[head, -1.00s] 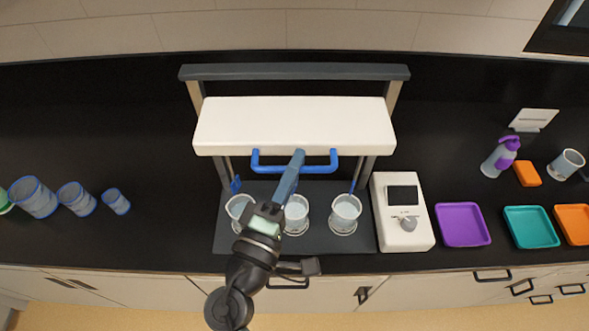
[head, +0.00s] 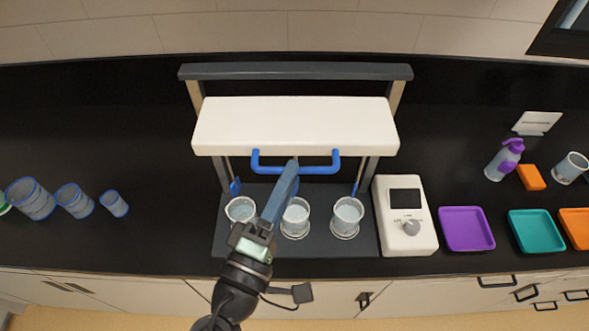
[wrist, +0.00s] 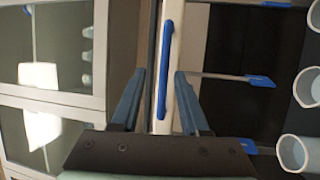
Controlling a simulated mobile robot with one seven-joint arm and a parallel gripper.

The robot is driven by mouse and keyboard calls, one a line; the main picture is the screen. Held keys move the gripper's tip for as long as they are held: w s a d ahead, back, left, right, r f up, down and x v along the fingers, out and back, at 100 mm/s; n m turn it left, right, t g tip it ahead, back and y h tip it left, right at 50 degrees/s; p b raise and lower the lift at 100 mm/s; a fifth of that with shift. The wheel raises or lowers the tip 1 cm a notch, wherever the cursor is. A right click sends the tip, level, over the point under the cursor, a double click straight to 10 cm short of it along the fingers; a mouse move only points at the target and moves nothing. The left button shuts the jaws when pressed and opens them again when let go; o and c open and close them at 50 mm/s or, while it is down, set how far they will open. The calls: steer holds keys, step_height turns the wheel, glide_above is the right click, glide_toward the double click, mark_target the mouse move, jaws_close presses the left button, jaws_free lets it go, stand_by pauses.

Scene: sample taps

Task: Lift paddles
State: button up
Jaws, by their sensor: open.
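The white head unit (head: 296,127) of the stirrer stand spans the middle, with a blue U-shaped handle (head: 262,167) on its front. In the wrist view the handle (wrist: 167,60) runs upright in the picture between my fingertips. My gripper (head: 292,166) is open at the handle's middle in the head view; I cannot tell whether it touches. Blue-tipped paddles hang on thin rods under the unit: one at left (head: 235,187), one at right (head: 355,188). Beakers (head: 240,209), (head: 296,216), (head: 347,216) stand below.
A white control box with a knob (head: 411,228) stands right of the dark base plate (head: 322,190). Purple (head: 466,229) and teal (head: 536,232) trays lie further right, with a spray bottle (head: 504,160) behind. Blue-rimmed beakers (head: 75,201) stand far left. The counter between is clear.

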steer(key=b+v, duration=0.4)
steer(key=v, duration=0.5)
steer(key=shift+s, duration=0.3)
steer(key=shift+a, duration=0.1)
